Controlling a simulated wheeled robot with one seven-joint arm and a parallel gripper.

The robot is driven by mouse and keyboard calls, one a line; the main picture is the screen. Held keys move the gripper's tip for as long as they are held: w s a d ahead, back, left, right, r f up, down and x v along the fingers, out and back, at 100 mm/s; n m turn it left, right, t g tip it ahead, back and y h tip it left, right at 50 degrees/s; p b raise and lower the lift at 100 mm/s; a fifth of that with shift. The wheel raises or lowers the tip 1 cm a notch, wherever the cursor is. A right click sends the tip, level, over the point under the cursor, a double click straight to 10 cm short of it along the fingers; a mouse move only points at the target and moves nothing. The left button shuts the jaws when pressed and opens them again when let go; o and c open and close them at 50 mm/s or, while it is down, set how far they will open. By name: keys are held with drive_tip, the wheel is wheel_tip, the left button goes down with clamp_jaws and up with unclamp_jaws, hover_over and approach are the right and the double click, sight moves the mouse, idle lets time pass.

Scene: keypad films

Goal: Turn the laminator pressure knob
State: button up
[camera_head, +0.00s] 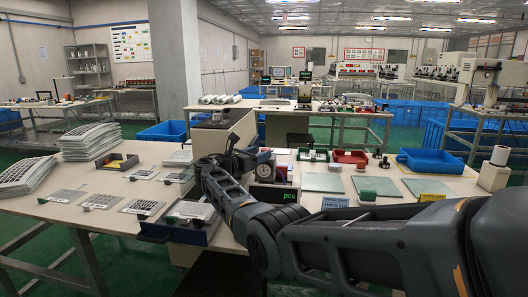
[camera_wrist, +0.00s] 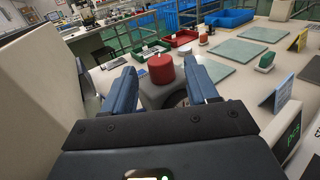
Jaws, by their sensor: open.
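The red pressure knob (camera_wrist: 161,68) is a short round cylinder on a dark grey base (camera_wrist: 160,94) in the wrist view. My gripper (camera_wrist: 160,72) is open, with one blue finger on the left of the knob and one on the right. A gap shows between the knob and each finger; I cannot tell how deep the fingers reach around it. In the head view my gripper (camera_head: 247,157) is small and dark in front of the beige laminator housing (camera_head: 222,136), and I cannot make out the knob clearly there.
A small screen with green text (camera_head: 289,196) stands just right of my arm. Pale green sheets (camera_head: 322,182), a red tray (camera_head: 350,157) and a blue tray (camera_head: 424,160) lie on the right. A blue-grey tray (camera_head: 187,232) and printed plates (camera_head: 142,207) lie on the left.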

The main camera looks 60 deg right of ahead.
drive_tip(key=shift+w+a, duration=0.15)
drive_tip(key=shift+a, duration=0.75)
drive_tip(key=shift+w+a, duration=0.15)
drive_tip(key=shift+a, duration=0.75)
